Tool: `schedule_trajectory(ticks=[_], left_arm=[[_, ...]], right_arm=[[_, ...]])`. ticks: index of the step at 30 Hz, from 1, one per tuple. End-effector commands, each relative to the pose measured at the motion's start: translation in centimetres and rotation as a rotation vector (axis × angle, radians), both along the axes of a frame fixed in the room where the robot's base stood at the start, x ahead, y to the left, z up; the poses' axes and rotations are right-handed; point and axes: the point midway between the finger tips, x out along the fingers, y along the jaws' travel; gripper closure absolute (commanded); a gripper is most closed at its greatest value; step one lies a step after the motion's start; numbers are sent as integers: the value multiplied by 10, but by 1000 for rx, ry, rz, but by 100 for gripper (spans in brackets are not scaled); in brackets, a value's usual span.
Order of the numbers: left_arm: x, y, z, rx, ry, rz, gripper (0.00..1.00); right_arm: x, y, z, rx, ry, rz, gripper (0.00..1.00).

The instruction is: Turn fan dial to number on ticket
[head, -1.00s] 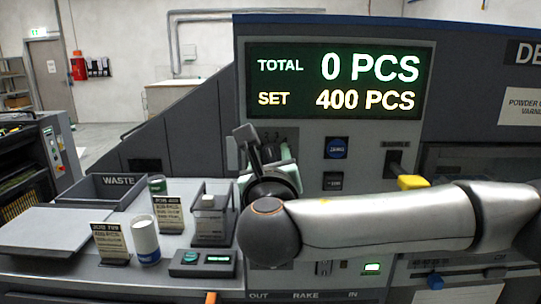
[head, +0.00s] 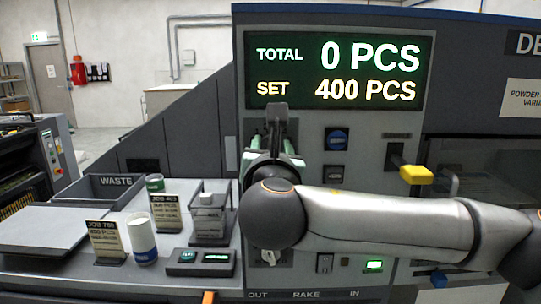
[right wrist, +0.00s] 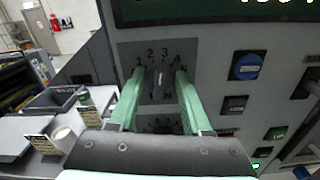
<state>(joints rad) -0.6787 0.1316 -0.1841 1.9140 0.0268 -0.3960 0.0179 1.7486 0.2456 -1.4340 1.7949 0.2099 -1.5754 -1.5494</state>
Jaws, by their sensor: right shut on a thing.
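My right gripper (head: 277,135) is at the machine panel below the display. In the right wrist view, its two green fingers (right wrist: 157,85) stand on either side of a dark dial knob (right wrist: 160,80) and are shut on it. Printed numbers, with 1, 2, 3 and 4 legible, arc around the top of this dial. In the head view the gripper and arm hide the dial. Two job tickets stand on the left table: a front one (head: 106,240) and a rear one (head: 167,212). Their smaller lines are too blurred to read. My left gripper is not in view.
A second dial (right wrist: 160,125) sits below the held one. A blue button (head: 336,138) and a yellow-handled lever (head: 416,174) are to the right. The display (head: 338,70) reads TOTAL 0, SET 400 PCS. A white cup (head: 142,240) and clear box (head: 209,222) stand near the tickets.

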Motion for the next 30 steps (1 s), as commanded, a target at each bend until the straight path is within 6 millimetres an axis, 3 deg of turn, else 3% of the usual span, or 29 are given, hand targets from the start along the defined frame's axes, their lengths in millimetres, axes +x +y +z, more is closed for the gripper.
schedule_trajectory(ticks=[4, 15, 30], left_arm=[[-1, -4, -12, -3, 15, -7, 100], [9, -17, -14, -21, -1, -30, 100], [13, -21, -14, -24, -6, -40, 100]], right_arm=[[0, -1, -4, 141, 1, -1, 100], [0, -3, -4, 445, 1, -1, 100], [0, -5, -2, 625, -1, -3, 100]])
